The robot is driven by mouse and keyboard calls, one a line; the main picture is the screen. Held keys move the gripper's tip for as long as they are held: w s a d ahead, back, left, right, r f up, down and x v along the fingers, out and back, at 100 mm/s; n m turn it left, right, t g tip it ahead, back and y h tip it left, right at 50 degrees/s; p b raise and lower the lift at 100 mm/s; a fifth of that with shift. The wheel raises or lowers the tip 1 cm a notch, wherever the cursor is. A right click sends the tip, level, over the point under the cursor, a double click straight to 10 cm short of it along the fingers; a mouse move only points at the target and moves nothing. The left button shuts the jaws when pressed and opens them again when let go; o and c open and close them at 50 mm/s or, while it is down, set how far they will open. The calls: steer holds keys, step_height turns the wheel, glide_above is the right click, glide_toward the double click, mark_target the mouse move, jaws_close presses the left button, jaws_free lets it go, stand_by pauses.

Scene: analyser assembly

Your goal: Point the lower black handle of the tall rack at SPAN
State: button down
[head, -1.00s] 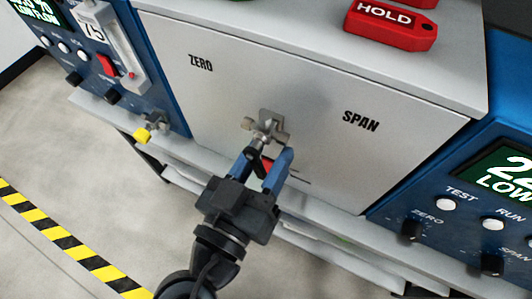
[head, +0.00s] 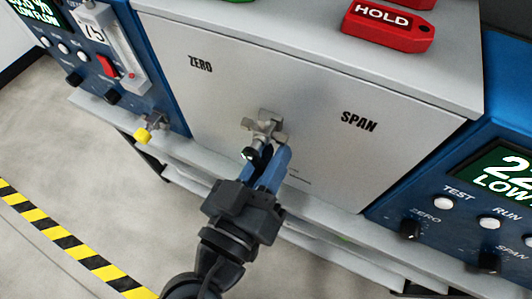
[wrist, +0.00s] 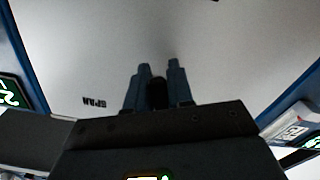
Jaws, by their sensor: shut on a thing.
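The tall rack's front is a light grey panel (head: 225,95) with the printed words ZERO (head: 200,64) at left and SPAN (head: 359,121) at right. A metal valve (head: 266,127) sits between and below them. Its black handle (head: 252,154) hangs downward below the valve body, between the two blue fingers. My gripper (head: 268,165) is shut on this handle. In the wrist view my gripper (wrist: 158,75) has a dark piece, the handle (wrist: 158,94), between its fingers. The SPAN label also shows upside down there (wrist: 94,102). The fingers hide part of the handle.
A red HOLD tag (head: 388,25) lies on top of the grey cabinet. A yellow-tipped fitting (head: 143,135) sticks out at the left. Blue analyser panels with knobs stand at left (head: 90,70) and right (head: 465,205). Floor at left is clear beyond striped tape (head: 60,245).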

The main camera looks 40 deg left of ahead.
steer(key=shift+w+d+r+n+p, duration=0.15)
steer(key=shift+d+n+p, duration=0.1)
steer(key=shift+n, duration=0.4)
steer(key=shift+s+d+r+n+p, duration=0.1)
steer(key=shift+d+r+n+p, duration=0.1)
steer(key=shift+n, duration=0.45)
steer(key=shift+f, duration=0.1)
steer(key=c, duration=1.1)
jaws_free()
steer(key=shift+b+v, duration=0.85)
steer(key=shift+v, duration=3)
